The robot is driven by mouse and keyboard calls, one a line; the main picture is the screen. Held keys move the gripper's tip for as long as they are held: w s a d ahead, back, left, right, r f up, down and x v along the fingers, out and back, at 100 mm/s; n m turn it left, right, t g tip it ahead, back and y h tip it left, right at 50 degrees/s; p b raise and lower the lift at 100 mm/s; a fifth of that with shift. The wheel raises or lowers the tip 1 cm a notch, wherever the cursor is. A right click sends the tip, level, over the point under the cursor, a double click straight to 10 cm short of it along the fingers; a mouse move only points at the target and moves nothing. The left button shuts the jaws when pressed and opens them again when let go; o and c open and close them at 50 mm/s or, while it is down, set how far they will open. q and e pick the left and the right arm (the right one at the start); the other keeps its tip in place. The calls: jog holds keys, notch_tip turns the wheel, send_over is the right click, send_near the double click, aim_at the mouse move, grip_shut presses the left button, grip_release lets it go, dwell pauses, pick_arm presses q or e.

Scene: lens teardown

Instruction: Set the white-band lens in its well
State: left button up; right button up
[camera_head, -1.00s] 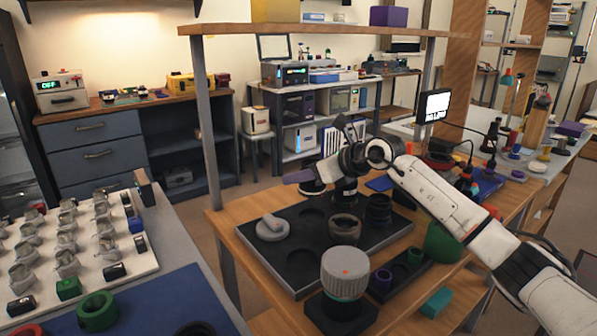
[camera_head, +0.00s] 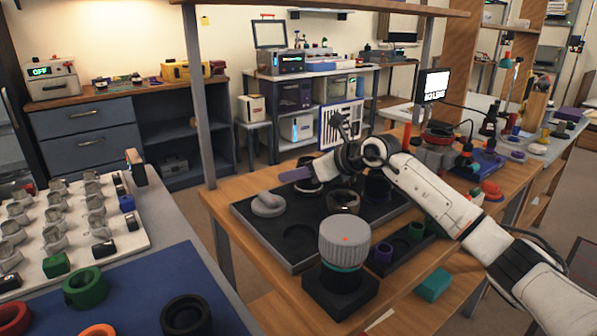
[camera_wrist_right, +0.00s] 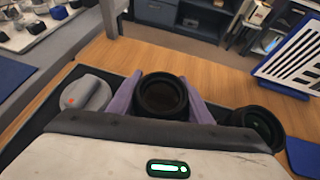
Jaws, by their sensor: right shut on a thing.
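My right gripper (camera_wrist_right: 160,97) has its purple fingers shut around a dark ringed lens (camera_wrist_right: 162,92), with its round opening facing the wrist camera. In the head view this lens (camera_head: 310,186) shows a thin pale band low on its side and stands over the back of the black tray (camera_head: 262,240). One purple finger (camera_head: 295,174) hides part of it. I cannot tell whether its base touches the tray. An empty round well (camera_head: 300,238) shows nearer the tray's front. My left gripper is not in view.
On the tray are a grey cap (camera_head: 268,205), a brownish-banded lens (camera_head: 343,203) and another black lens (camera_head: 378,187). A large grey knurled part (camera_head: 343,240) stands on a black block in front. A smaller dark tray (camera_head: 400,250) holds purple and green rings.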

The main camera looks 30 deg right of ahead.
jog(key=shift+f, duration=0.45)
jog(key=o, duration=1.4)
jog(key=shift+c, duration=0.2)
jog(key=shift+f, duration=0.1)
jog(key=v, duration=0.9)
jog(key=shift+s+d+r+b, duration=0.15)
jog(key=shift+s+r+b, duration=0.2)
jog(key=shift+s, duration=0.2)
